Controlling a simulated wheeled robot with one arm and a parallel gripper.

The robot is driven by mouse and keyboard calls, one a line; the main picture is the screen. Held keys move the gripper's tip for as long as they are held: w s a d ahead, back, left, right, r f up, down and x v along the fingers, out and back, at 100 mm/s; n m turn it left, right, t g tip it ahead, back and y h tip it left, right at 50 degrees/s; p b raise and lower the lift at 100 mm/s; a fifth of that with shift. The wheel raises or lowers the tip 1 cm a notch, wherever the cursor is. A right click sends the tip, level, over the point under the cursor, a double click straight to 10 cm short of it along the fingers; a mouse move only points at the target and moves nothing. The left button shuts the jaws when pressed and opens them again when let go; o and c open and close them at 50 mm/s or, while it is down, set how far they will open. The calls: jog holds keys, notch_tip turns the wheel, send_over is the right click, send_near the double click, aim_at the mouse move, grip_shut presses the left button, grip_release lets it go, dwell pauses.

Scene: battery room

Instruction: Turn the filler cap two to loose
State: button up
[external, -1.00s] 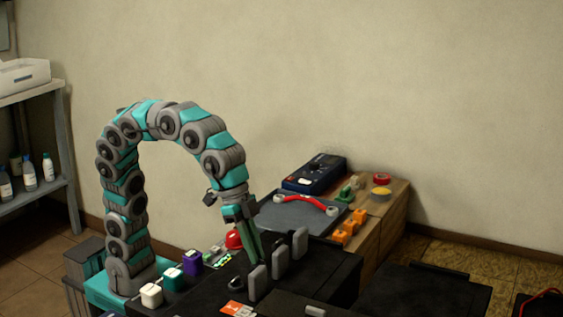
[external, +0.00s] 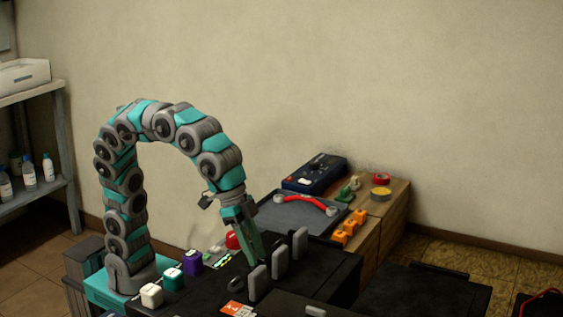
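Three grey upright filler caps stand in a row on a black battery top: a near one (external: 257,284), a middle one (external: 278,262) and a far one (external: 300,242). No numbers can be read on them; the middle one is second from either end. My gripper (external: 256,261) points down just left of the middle cap and behind the near cap. Its fingertips are partly hidden, and I cannot tell whether they touch a cap or how far apart they are.
White (external: 151,294), teal (external: 173,278) and purple (external: 192,262) blocks stand left of the caps, with a red rounded object (external: 233,240) behind. A grey tray (external: 279,219) with a red-handled item (external: 306,204), orange pieces (external: 346,233) and a blue device (external: 316,174) lie beyond.

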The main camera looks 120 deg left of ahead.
jog(key=shift+o, duration=0.6)
jog(key=shift+r, duration=0.1)
jog(key=v, duration=0.7)
jog(key=shift+s+r, duration=0.2)
jog(key=shift+r, duration=0.05)
jog(key=s+a+f+g+p, duration=0.1)
jog(key=s+a+f, duration=0.1)
jog(key=s, duration=0.2)
jog(key=s+a+f+g+p, duration=0.1)
jog(key=s+a+f, duration=0.1)
jog(key=s, duration=0.3)
jog(key=s+a+f+n+p, duration=0.1)
jog(key=s+a+f, duration=0.2)
jog(key=s+f, duration=0.1)
jog(key=shift+s+g, duration=0.4)
jog(key=shift+s, duration=0.1)
jog(key=s+f+g+p, duration=0.1)
jog(key=s+f, duration=0.2)
jog(key=s, duration=0.3)
jog(key=s+a+f+g, duration=0.1)
jog(key=s+f, duration=0.3)
jog(key=s, duration=0.3)
jog(key=s+f+m+g+p, duration=0.1)
jog(key=s+f, duration=0.2)
jog(key=s, duration=0.4)
jog(key=shift+a+f+p, duration=0.25)
jog(key=shift+f+p, duration=0.05)
jog(key=shift+f, duration=0.05)
